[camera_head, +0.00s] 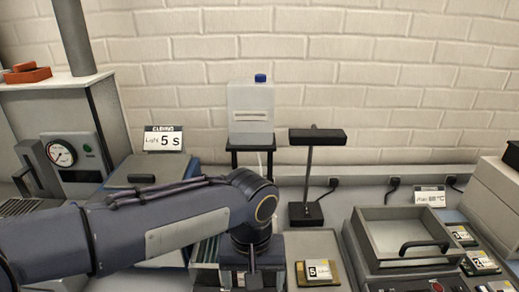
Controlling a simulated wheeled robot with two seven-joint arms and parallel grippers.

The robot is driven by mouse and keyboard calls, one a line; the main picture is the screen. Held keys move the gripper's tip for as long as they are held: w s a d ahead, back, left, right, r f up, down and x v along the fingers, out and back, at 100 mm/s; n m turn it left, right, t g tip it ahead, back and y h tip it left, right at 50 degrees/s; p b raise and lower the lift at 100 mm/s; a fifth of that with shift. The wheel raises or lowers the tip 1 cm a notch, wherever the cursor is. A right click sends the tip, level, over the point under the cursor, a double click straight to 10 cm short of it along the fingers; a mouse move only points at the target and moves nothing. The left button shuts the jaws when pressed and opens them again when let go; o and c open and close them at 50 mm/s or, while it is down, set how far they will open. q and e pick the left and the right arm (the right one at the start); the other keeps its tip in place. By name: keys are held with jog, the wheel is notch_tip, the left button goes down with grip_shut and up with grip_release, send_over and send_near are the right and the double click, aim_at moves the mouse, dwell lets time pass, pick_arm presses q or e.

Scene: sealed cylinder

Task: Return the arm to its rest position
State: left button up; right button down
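My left arm (165,225) reaches in from the left across the front of the counter. Its wrist bends downward near the middle of the picture. My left gripper (252,277) points down at the bottom edge, over or in front of a dark box-like unit (207,255). Its fingertips are not clear, so I cannot tell whether it is open or holds anything. My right arm and gripper are not in view.
A white jug with a blue cap (250,112) stands on a black stand. A black lamp (310,170) stands beside it. A tan pad marked 5 (318,272) lies right of my wrist.

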pick_arm(q)
jog(key=s+a+n+t+h, duration=0.1)
jog(key=s+a+t+h, duration=0.3)
jog(key=a, duration=1)
jog(key=s+a+f+t, duration=0.1)
jog(key=s+a+f, duration=0.2)
jog(key=s+a, duration=0.2)
jog(key=s, duration=0.3)
jog(key=shift+a+n+t, duration=0.2)
jog(key=shift+n+t, duration=0.1)
jog(key=shift+n, duration=0.1)
